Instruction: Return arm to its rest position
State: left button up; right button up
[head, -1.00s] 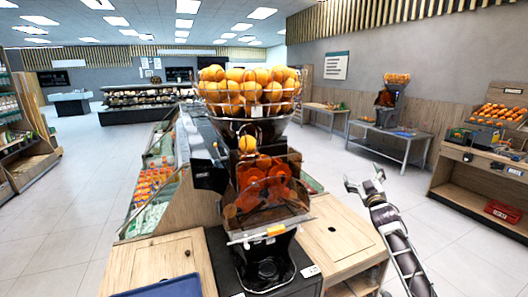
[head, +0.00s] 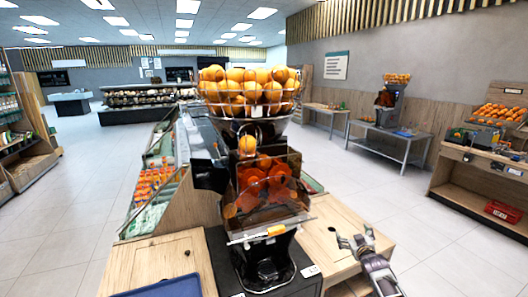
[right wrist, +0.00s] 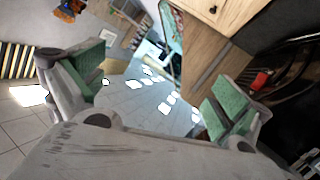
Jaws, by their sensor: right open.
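My right gripper (head: 354,240) is open and empty in the head view, over the right end of the wooden counter. In the right wrist view (right wrist: 150,100) its two green-padded fingers stand wide apart with nothing between them. The orange juicer (head: 265,190) stands in the middle of the head view, left of my right gripper and apart from it. A wire basket full of oranges (head: 250,92) sits on top of the juicer. My left gripper does not show in the head view.
The wooden counter (head: 340,225) spreads under and right of the juicer. A blue tray (head: 160,288) lies at the front left. A grey table (head: 385,135) with a second juicer stands behind at the right. Open floor (head: 425,210) lies right of the counter.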

jog(key=s+a+f+g, duration=0.2)
jog(key=s+f, duration=0.7)
jog(key=f, duration=0.4)
jog(key=s+a+f+g, duration=0.1)
jog(key=s+f+g, duration=0.2)
jog(key=s+f, duration=0.85)
jog(key=s+a+f+g, duration=0.2)
jog(key=s+f, duration=0.5)
jog(key=f, duration=0.7)
jog(key=s+a+f+g, duration=0.2)
jog(key=s+f, duration=0.4)
jog(key=s, duration=0.9)
jog(key=s+a+f+g, duration=0.2)
jog(key=s+f, duration=0.4)
jog(key=s, duration=0.9)
jog(key=s+a+f+g+y, duration=0.1)
jog(key=s+f, duration=0.5)
jog(key=s, duration=0.9)
jog(key=shift+s+a+m+g, duration=0.3)
jog(key=shift+a+g, duration=0.4)
jog(key=shift+g, duration=0.5)
jog(key=shift+f, duration=0.1)
